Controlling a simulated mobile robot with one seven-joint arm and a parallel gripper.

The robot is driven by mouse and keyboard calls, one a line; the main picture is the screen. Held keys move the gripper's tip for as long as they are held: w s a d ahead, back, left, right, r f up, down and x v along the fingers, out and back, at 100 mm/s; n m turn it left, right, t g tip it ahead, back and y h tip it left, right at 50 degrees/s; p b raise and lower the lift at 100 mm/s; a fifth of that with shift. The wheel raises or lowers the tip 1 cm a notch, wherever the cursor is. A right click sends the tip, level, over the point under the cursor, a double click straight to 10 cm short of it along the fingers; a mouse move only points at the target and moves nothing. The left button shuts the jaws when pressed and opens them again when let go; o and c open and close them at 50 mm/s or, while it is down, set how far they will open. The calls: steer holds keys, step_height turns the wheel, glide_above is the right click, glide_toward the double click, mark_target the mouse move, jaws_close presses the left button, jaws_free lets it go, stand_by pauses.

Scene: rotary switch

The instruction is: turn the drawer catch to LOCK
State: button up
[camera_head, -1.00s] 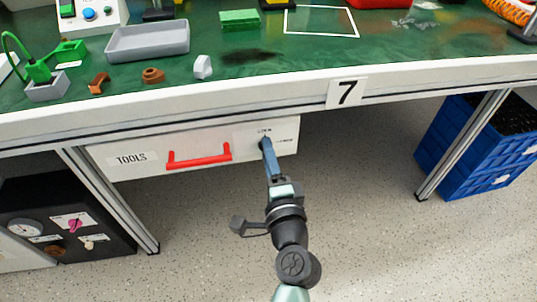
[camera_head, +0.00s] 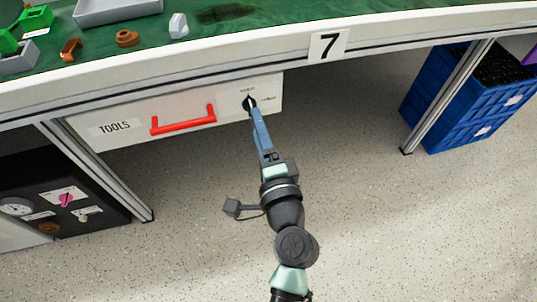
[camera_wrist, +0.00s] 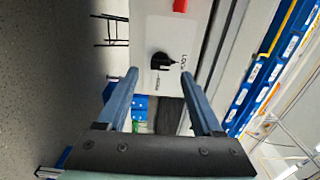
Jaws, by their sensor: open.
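The drawer catch is a black rotary knob (camera_head: 249,103) on the right part of the white drawer front (camera_head: 230,120). A second label (camera_wrist: 157,83) sits a quarter turn away, too small to read. My gripper (camera_head: 256,114) is just below and in front of the knob. In the wrist view my gripper (camera_wrist: 160,76) is open, with the knob beyond and between its fingertips, seemingly clear of them.
A red handle (camera_head: 184,121) sticks out left of the catch. The white bench edge (camera_head: 200,60) overhangs the drawer. A metal leg (camera_head: 440,105) and blue crates (camera_head: 455,100) stand to the right, a black panel (camera_head: 60,195) to the left. The space beside the drawer is open.

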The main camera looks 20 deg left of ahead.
steer(key=v, duration=0.8)
steer(key=shift+s+d, duration=0.2)
steer(key=shift+s, duration=0.05)
